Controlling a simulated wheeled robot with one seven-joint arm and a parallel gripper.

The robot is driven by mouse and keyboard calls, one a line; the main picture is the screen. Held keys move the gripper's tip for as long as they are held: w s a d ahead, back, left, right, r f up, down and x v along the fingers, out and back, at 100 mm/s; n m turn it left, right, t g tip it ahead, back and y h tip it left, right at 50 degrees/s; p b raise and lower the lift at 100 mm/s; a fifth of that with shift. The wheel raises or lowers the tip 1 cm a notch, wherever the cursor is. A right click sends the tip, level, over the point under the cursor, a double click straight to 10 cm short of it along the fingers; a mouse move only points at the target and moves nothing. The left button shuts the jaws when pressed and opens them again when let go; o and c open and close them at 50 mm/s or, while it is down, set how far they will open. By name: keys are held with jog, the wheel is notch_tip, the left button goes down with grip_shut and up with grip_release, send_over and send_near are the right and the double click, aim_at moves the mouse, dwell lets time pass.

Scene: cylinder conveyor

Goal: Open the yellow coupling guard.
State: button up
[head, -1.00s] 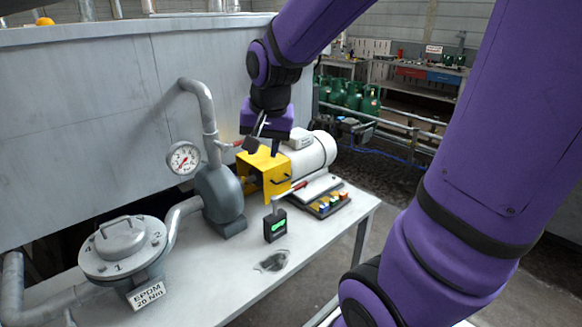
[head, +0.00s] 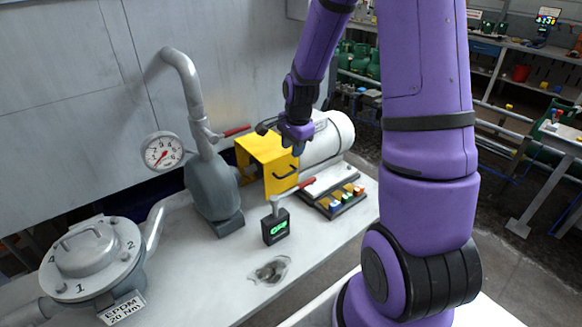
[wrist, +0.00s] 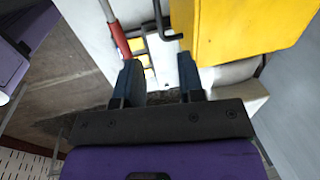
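The yellow coupling guard (head: 258,150) sits between the grey pump and the white motor on the bench. Its black handle (head: 286,174) is on the face toward me. My gripper (head: 293,150) hangs at the guard's upper right, above the handle, pointing down. In the wrist view the two dark fingers of my gripper (wrist: 160,82) are apart with nothing between them. The handle (wrist: 160,22) shows beyond the fingertips, and the guard (wrist: 245,30) fills the upper right. I cannot tell whether the gripper touches the guard.
A red-handled lever (head: 293,190) rises from a small box with a green display (head: 276,227), close in front of the guard. A button panel (head: 345,200) lies right of it. The pump (head: 213,190) and another red-handled lever (head: 236,131) stand left. The front bench top is mostly clear.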

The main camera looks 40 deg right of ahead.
aim_at(289, 174)
jog(key=f, duration=0.3)
jog(key=w+f, duration=0.1)
jog(key=f, duration=0.5)
jog(key=shift+w+a+f, duration=0.1)
jog(key=shift+w+f, duration=0.15)
jog(key=shift+w, duration=0.1)
jog(key=shift+c, duration=0.2)
grip_shut()
